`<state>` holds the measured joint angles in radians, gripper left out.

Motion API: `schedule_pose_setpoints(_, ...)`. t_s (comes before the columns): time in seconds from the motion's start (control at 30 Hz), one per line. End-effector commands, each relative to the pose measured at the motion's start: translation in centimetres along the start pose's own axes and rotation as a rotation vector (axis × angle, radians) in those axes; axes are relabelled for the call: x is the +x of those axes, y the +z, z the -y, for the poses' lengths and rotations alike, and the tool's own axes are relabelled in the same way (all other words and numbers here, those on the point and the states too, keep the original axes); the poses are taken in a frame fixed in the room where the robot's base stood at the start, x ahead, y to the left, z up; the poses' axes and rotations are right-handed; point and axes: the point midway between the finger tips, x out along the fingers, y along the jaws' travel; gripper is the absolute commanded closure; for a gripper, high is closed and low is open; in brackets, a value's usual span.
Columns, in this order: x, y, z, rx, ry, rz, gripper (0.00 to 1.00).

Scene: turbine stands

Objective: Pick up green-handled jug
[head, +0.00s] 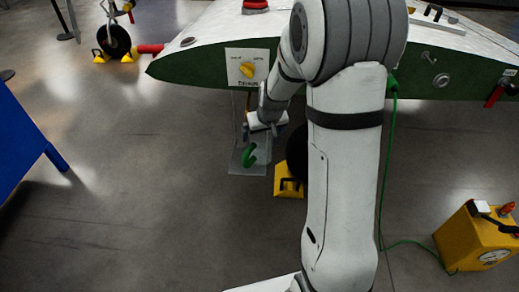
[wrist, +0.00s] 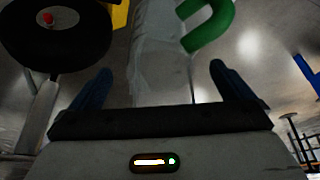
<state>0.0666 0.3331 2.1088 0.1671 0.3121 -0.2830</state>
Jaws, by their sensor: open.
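The jug (head: 238,160) looks clear and pale, with a curved green handle (head: 249,155). It is below the green edge of the wing-like body in the head view. In the wrist view its see-through body (wrist: 160,45) fills the top middle, and the green handle (wrist: 208,25) is at the upper right. My gripper (head: 265,130) is open, just above and right of the handle in the head view. In the wrist view the two dark fingers of my gripper (wrist: 160,72) are spread with nothing clearly held; the jug body appears beyond and between them. Contact cannot be told.
A black wheel (wrist: 55,30) and yellow chock (head: 288,184) are close by. A yellow box (head: 478,240) stands right, a blue panel (head: 20,150) left.

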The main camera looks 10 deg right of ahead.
Motion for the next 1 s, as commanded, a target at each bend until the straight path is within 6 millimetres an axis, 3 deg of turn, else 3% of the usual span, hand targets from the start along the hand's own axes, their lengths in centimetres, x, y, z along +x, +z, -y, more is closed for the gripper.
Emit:
schedule_pose_setpoints(0.5,6.4,0.0,0.0,0.0,-0.001,0.004,0.0)
schedule_pose_setpoints(0.77,6.5,-0.1,0.0,0.0,0.0,0.001,0.01)
schedule_pose_setpoints(1.0,6.5,-0.1,0.0,0.0,-0.001,0.002,0.21)
